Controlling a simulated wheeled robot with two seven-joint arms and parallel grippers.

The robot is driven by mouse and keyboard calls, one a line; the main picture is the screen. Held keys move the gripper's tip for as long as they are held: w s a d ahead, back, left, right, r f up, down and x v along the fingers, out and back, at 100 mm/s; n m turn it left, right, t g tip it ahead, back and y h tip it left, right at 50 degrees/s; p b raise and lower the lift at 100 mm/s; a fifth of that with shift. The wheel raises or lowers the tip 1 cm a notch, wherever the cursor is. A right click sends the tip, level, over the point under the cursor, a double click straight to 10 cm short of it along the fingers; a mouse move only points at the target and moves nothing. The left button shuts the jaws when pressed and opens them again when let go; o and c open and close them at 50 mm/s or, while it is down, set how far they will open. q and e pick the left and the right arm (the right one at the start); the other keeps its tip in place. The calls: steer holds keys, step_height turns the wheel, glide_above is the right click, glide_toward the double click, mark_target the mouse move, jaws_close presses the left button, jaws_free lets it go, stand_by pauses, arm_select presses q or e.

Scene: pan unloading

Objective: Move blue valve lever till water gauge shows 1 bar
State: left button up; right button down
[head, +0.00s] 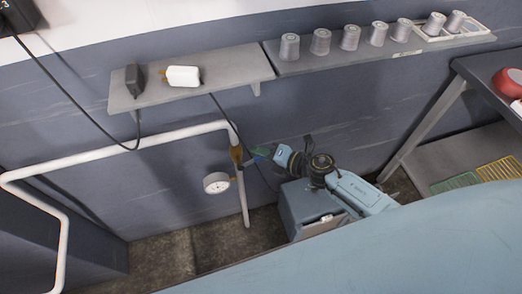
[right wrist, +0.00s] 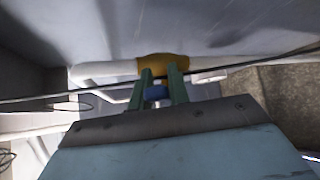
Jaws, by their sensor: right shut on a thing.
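The water gauge (head: 217,183) is a round white dial on the white pipe, left of the brass valve body (head: 236,154) in the head view. Its reading is too small to make out. The brass valve also shows in the right wrist view (right wrist: 163,66), straight ahead of the fingers. The blue valve lever (right wrist: 157,92) sits between the two green fingers of my right gripper (right wrist: 160,88), which is shut on it. In the head view my right gripper (head: 259,152) is at the right side of the valve. My left gripper is not in view.
White pipe (head: 125,143) runs along the wall. Another shelf (head: 375,52) holds several grey spools. A grey table (head: 492,70) with green and yellow grates below stands at right.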

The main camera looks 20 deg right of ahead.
steer(key=c, duration=1.3)
jaws_free()
steer(key=p+v, duration=0.1)
steer(key=v, duration=1.2)
steer(key=shift+s+r, duration=0.25)
steer(key=shift+s, duration=0.15)
